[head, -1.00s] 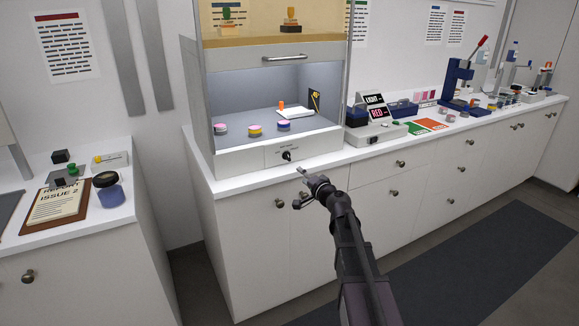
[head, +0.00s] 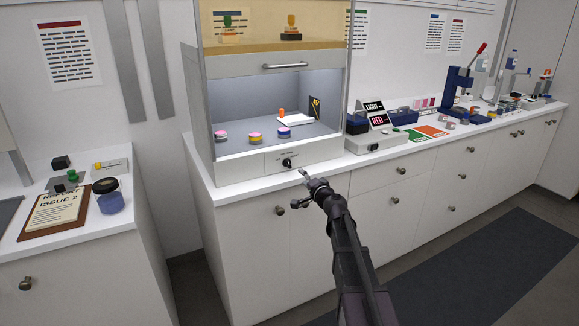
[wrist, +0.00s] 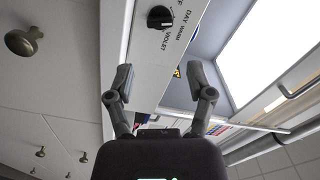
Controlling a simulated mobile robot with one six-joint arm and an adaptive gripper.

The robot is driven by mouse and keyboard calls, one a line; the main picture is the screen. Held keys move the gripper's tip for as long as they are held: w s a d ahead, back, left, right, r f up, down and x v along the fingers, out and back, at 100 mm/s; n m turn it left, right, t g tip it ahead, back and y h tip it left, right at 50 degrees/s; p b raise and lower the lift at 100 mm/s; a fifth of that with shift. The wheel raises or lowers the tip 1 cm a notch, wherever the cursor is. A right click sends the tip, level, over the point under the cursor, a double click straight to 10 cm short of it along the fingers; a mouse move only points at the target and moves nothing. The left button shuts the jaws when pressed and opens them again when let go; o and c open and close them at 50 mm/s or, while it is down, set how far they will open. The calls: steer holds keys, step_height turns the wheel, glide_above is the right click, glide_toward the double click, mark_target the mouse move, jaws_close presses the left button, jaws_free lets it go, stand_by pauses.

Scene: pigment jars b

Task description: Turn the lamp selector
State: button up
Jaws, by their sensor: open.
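The lamp selector (head: 286,162) is a small black rotary knob on the white front panel of the viewing cabinet. In the wrist view the knob (wrist: 160,17) sits at the top, ahead of the fingers, with the labels "DAY", "WARM" and "VIOLET" printed beside it. My gripper (head: 297,188) is open and empty, below and slightly right of the knob in the head view. In the wrist view the two fingertips of my gripper (wrist: 158,86) are spread apart, and neither touches the knob.
The cabinet (head: 226,172) stands on a white counter (head: 240,190) and holds several small jars. A grey box with a "RED" sign (head: 378,120) stands to its right. Drawer knobs (head: 280,210) stick out below the counter edge.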

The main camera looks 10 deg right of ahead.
mark_target(290, 165)
steer(key=x, duration=1.1)
steer(key=shift+w, duration=0.1)
steer(key=c, duration=0.9)
steer(key=shift+o, duration=0.2)
steer(key=shift+m, duration=0.4)
steer(key=m, duration=0.3)
steer(key=shift+f+m, duration=0.1)
steer(key=shift+m, duration=1.9)
